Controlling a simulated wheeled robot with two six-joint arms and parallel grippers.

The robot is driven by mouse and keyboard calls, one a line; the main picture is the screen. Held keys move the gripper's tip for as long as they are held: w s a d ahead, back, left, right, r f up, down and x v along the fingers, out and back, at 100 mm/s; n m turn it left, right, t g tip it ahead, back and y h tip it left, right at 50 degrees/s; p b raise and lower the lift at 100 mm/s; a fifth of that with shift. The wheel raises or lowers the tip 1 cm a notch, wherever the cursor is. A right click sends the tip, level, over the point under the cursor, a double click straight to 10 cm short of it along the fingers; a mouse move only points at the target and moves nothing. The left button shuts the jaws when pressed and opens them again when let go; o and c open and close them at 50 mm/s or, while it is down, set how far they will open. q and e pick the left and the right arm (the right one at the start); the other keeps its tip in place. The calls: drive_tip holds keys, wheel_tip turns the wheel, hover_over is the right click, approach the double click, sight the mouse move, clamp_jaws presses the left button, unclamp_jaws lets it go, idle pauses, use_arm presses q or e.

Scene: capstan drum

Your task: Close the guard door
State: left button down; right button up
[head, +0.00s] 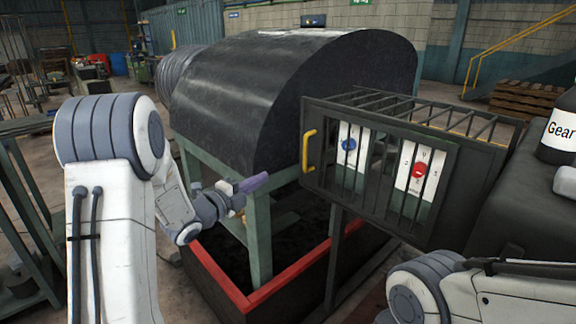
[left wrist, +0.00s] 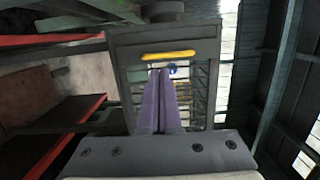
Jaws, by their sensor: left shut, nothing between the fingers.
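The guard door (head: 440,200) is a dark barred panel with a yellow handle (head: 308,151) at its left edge. It stands at the front of a barred cage; I cannot tell how wide any gap is. My left gripper (head: 262,180) has purple fingers, shut and empty, left of and a little below the handle, apart from it. In the left wrist view, the door frame (left wrist: 124,75) and the yellow handle (left wrist: 168,55) lie ahead of the fingertips (left wrist: 160,72). My right gripper is out of the picture.
Behind the bars are white panels with a blue knob (head: 348,145) and a red knob (head: 418,170). The big black drum cover (head: 290,90) sits on a green frame (head: 258,235) within a red-edged pit (head: 225,278). A Gear-labelled bottle (head: 563,130) stands at right.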

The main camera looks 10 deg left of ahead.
use_arm(q)
drive_tip(key=p+x, duration=0.3)
drive_tip(key=x, duration=0.9)
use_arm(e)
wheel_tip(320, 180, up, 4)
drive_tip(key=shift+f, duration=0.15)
